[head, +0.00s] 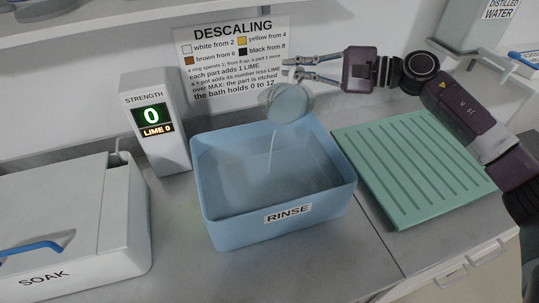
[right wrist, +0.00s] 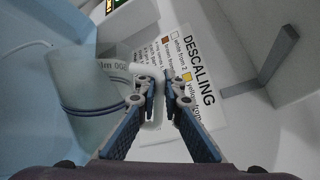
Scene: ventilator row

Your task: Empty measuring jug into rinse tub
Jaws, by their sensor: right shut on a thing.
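The measuring jug (head: 287,101) is a clear, greyish vessel, tipped over above the back of the rinse tub (head: 207,205). A thin pale stream falls from it into the blue tub, which is labelled RINSE. My right gripper (head: 291,69) reaches in from the right and is shut on the jug. In the right wrist view the jug (right wrist: 85,92) shows blue bands and printed markings, and my right fingers (right wrist: 160,88) close on its pale handle. How much liquid is left inside the jug is unclear. My left gripper is in neither view.
A STRENGTH display (head: 155,122) reading 0 and LIME 0 stands left of the tub. The white SOAK bath (head: 110,230) is further left. A green ribbed drainer (head: 410,165) lies to the right. The DESCALING sign (head: 232,50) hangs behind. A DISTILLED WATER container (head: 475,28) stands at back right.

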